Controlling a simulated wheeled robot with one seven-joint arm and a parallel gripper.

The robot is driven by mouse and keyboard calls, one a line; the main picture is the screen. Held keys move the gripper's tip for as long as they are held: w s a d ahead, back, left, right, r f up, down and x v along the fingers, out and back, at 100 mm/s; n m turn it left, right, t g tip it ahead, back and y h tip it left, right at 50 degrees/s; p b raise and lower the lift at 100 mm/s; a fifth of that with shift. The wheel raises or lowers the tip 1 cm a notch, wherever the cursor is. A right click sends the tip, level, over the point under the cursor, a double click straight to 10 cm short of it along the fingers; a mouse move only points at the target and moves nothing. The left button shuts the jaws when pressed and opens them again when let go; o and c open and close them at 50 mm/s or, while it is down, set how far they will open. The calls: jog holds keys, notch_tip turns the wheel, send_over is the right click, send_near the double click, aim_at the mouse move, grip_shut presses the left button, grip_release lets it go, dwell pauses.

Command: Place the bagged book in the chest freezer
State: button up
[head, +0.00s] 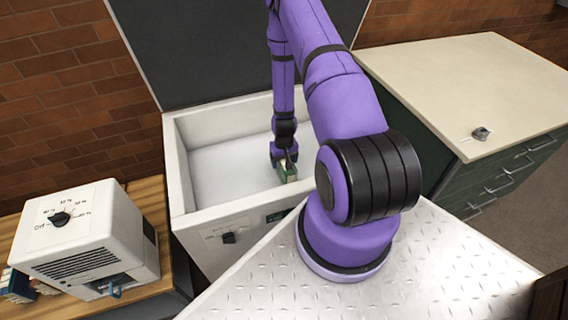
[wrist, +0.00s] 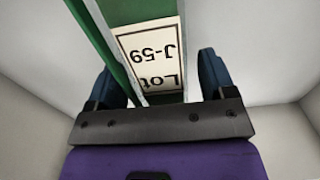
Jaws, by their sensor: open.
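The chest freezer (head: 178,165) is white and stands with its dark lid (head: 230,50) raised. My arm reaches down into it. The bagged book is a small green block with a pale side (head: 287,172), seen at my gripper inside the freezer. In the wrist view the book (wrist: 105,45) is green with a white label reading "Lot J-59", upside down. My gripper (wrist: 160,88) is open, with a dark blue finger on each side of the book. Whether the book rests on the freezer floor is hard to tell. My arm hides part of the freezer's right side.
A white box with a dial (head: 95,235) stands on a wooden bench at the left. A green drawer cabinet with a cream top (head: 460,85) stands at the right, with a small metal object (head: 481,133) on it. The freezer floor left of my gripper is clear.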

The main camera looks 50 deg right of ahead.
notch_tip(320, 180, up, 11)
jog(key=shift+f, duration=0.2)
jog(key=w+a+r+n+t, duration=0.1)
jog(key=a+r, duration=0.3)
jog(key=r, duration=0.7)
jog(key=w+a+r+n+t, duration=0.1)
jog(key=a+r, duration=0.2)
jog(key=r, duration=0.7)
jog(key=w+a+r+n+t, duration=0.1)
jog(key=a+r, duration=0.3)
jog(key=r, duration=0.7)
jog(key=s+a+r+n+t, duration=0.1)
jog(key=s+a+r, duration=0.4)
jog(key=s+r, duration=0.4)
jog(key=s+a+r+n+t, duration=0.1)
jog(key=s+a+r, duration=0.5)
jog(key=s+r, duration=0.3)
jog(key=s, duration=0.3)
jog(key=shift+a+r, duration=0.3)
